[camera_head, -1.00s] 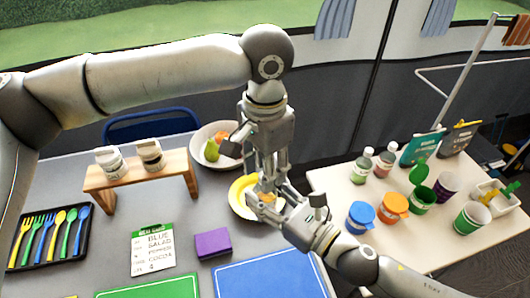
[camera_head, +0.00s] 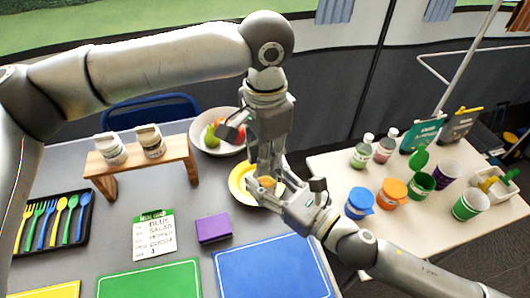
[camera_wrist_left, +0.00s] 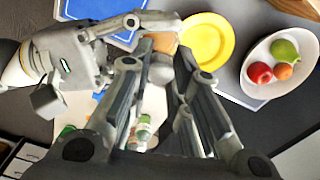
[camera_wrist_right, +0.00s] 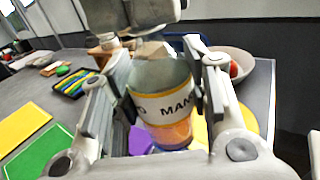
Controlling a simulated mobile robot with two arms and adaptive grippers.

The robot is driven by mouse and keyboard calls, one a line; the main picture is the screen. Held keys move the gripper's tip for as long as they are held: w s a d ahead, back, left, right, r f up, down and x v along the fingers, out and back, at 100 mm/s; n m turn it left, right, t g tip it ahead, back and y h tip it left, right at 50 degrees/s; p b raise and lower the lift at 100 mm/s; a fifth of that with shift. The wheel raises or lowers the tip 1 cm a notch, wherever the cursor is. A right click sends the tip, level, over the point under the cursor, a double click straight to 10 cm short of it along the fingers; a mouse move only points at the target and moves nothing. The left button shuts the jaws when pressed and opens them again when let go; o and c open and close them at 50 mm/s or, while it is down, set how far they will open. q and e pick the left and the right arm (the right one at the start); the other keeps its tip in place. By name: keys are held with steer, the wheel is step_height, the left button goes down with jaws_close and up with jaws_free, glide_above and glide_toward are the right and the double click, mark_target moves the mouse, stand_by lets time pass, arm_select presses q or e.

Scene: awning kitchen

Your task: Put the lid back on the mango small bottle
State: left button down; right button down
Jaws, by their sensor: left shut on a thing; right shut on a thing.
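The mango bottle (camera_wrist_right: 165,110), with a white label and orange contents, is clamped between the fingers of my right gripper (camera_wrist_right: 155,100). Its orange part shows in the head view (camera_head: 267,182), above the yellow plate. My left gripper (camera_head: 264,172) points down over the bottle from above. In the left wrist view, my left fingers (camera_wrist_left: 160,62) are closed around a small pale thing (camera_wrist_left: 160,70), probably the lid, with orange just beyond it. The fingers hide most of it, so I cannot tell whether it touches the bottle's mouth.
A yellow plate (camera_head: 238,184) lies below the grippers, with a white fruit bowl (camera_head: 204,146) behind. A wooden rack (camera_head: 128,166) with two jars stands left. A purple block (camera_head: 213,228) and cutting boards lie in front. The right table (camera_head: 335,172) holds cups and bottles.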

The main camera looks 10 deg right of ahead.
arm_select(q)
steer(key=shift+m, duration=0.5)
steer(key=c, duration=1.3)
jaws_free()
steer(key=shift+c, duration=0.2)
steer(key=shift+r, duration=2.25)
step_height(320, 180, up, 3)
steer(key=shift+w+f+n, duration=0.1)
steer(key=shift+n, duration=0.8)
steer(key=shift+r+n, duration=0.3)
steer(key=shift+r, duration=0.05)
